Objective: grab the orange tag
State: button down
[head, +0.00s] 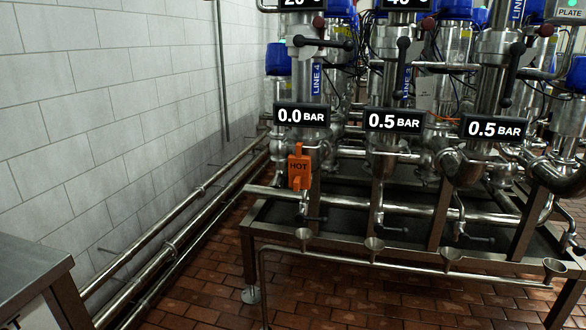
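The orange tag (300,167) hangs upright on the leftmost valve column, below the black display reading 0.0 BAR. It bears the dark word HOT and has a narrower lower part. It hangs above the steel frame's front left corner and nothing blocks it from view. My gripper is not in view.
A steel valve rack (340,237) with several pipes, black handles and small funnels (304,236) fills the middle and right. Pipes run along the white tiled wall (110,100) at left. A metal cabinet (30,270) stands at lower left. Brown tiled floor (200,300) is open in front.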

aim_at(299, 165)
jog(key=i+j+z, duration=0.2)
jog(key=j, duration=0.15)
jog(key=i+j+z, duration=0.2)
jog(key=j, duration=0.15)
jog(key=i+j+z, duration=0.2)
jog(key=j, duration=0.15)
jog(key=k, duration=0.05)
